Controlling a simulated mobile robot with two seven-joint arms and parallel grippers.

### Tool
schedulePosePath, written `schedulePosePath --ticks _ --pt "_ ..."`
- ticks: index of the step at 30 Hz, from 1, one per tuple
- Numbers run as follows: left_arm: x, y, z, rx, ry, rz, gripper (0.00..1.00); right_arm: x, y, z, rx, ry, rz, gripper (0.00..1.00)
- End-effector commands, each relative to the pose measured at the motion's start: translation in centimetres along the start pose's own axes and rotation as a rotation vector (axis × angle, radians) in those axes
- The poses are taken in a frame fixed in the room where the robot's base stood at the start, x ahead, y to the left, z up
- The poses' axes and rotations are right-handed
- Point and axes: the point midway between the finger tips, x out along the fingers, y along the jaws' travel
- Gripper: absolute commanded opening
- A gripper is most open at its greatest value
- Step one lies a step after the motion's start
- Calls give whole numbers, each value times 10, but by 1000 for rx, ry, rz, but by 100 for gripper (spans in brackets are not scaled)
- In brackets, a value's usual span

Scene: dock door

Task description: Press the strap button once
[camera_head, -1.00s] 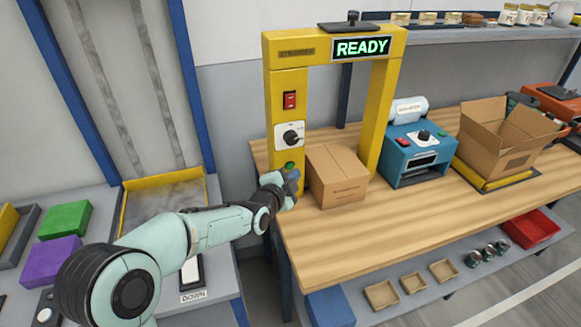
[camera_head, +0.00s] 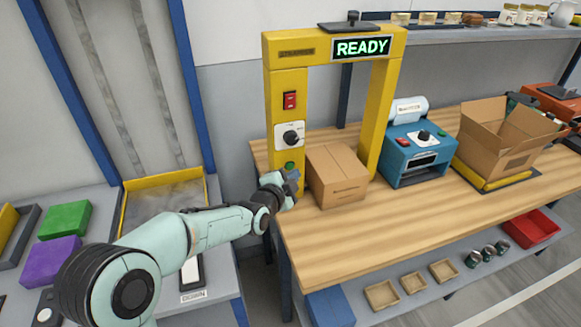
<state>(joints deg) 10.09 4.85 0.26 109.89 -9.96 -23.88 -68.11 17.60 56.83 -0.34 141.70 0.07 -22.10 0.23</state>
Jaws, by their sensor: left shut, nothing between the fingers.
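The yellow strapping machine (camera_head: 287,119) stands on the wooden bench, and its display (camera_head: 361,47) reads READY in green. A green button (camera_head: 290,167) sits low on its left post, below a dial (camera_head: 291,138) and a red switch (camera_head: 290,100). A closed cardboard box (camera_head: 337,177) rests in the machine's arch. My left gripper (camera_head: 291,183) is shut and empty just below the green button, in front of the post. I cannot tell whether its fingertips touch the post or the button. My right gripper is not in view.
A blue machine (camera_head: 416,152) and an open carton (camera_head: 505,137) stand further right on the bench (camera_head: 400,226). The bench front is clear. A lower shelf holds small trays (camera_head: 413,282) and a red bin (camera_head: 531,229). Green (camera_head: 64,220) and purple (camera_head: 50,261) blocks lie at left.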

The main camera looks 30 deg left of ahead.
Motion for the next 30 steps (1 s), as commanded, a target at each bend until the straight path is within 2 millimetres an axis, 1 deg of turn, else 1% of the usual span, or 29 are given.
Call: schedulePosePath --ticks 10,18,30 --pt "0 0 0 0 0 0 0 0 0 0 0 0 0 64" --pt "6 -3 5 0 -1 1 0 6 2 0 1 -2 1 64" --pt "6 -4 5 0 0 0 0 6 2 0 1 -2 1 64"
